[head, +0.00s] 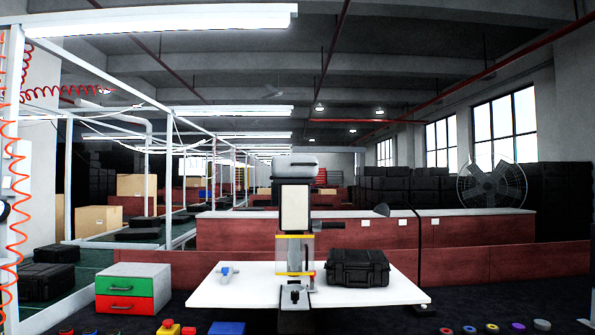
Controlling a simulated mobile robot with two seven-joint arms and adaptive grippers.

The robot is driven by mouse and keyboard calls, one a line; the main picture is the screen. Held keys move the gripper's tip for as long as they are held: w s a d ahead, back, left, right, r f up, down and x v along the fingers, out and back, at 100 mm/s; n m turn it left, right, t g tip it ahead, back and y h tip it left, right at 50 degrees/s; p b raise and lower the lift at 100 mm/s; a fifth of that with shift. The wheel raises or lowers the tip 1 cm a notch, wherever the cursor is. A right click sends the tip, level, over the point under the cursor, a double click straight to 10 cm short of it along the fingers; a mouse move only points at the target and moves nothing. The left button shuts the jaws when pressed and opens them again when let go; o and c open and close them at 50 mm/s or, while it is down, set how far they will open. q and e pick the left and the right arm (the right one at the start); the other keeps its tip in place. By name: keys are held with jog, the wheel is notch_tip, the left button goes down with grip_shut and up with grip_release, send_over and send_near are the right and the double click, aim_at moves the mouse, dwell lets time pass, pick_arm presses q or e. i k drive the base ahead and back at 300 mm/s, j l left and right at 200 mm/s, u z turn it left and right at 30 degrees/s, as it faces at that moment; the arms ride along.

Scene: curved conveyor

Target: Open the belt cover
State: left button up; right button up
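A bench machine like a drill press (294,208) stands upright at the middle of the head view, at the white table. A grey rounded housing (296,164) on its top looks like the belt cover. It appears closed, lying flat on the machine. A clear guard with yellow edges (294,254) is below the white front panel, and a dark handle sticks out to the right. Neither of my grippers shows in this view.
The white table (235,292) carries a small blue-and-white tool (226,272) and a black case (357,268). A drawer box (133,289) with green and red drawers stands at the left. Several small coloured items line the bottom edge. Red partitions (380,238) stand behind.

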aim_at(283, 166)
jog(key=i+l+u, duration=0.25)
jog(key=l, duration=0.15)
jog(key=l+u, duration=0.25)
jog(key=l, duration=0.15)
jog(key=i+l+u, duration=0.1)
jog(key=l+u, duration=0.15)
jog(key=l, duration=0.2)
